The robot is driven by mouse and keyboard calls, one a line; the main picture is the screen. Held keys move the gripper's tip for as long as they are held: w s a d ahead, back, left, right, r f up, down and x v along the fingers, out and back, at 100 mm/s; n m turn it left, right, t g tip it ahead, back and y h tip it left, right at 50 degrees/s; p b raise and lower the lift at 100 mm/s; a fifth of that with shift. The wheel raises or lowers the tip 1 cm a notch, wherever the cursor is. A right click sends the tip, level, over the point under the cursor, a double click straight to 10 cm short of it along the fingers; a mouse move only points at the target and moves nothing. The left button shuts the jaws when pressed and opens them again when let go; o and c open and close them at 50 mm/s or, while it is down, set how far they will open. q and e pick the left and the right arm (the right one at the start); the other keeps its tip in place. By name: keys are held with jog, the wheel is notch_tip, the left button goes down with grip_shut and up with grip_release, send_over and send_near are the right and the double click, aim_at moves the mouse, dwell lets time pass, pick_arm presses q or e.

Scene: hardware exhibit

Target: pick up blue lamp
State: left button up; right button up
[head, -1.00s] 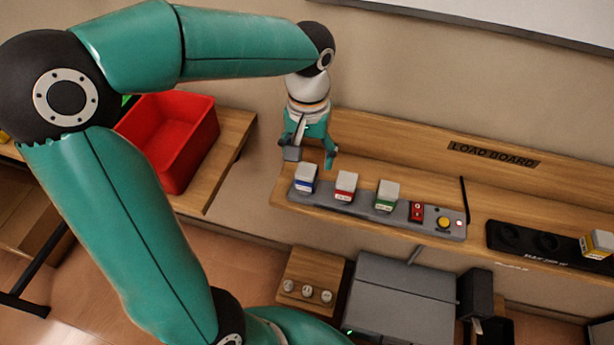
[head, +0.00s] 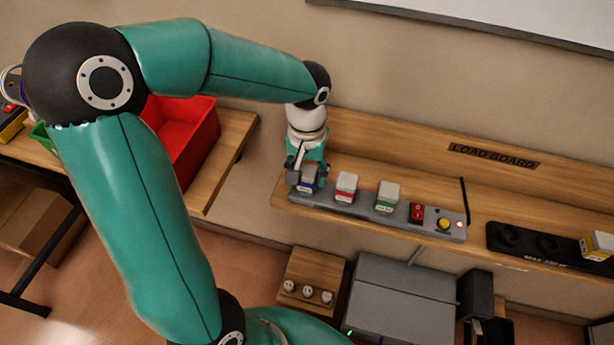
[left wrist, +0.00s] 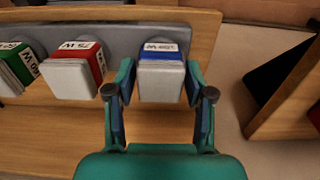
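The blue lamp, a white block with a blue band, stands in the left end of the grey strip (head: 328,205) on the load board. In the head view the blue lamp (head: 309,177) is partly covered by my left gripper (head: 307,182). In the left wrist view the blue lamp (left wrist: 161,80) sits between the two fingers of my left gripper (left wrist: 159,85). The fingers are open, one on each side, with a narrow gap to the lamp. My right gripper is not in view.
A red-banded lamp (head: 346,187) and a green-banded lamp (head: 388,197) stand beside it on the strip. Further right are a red switch (head: 416,213) and a yellow button (head: 444,224). A red bin (head: 190,140) stands to the left. The wooden back panel (head: 390,145) rises behind.

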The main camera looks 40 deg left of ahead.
aim_at(307, 170)
pick_arm(q)
jog(key=c, duration=0.7)
jog(key=shift+r, duration=0.15)
jog(key=shift+c, duration=0.2)
notch_tip(307, 170, up, 20)
jog(key=p, duration=0.1)
jog(key=shift+p, duration=0.35)
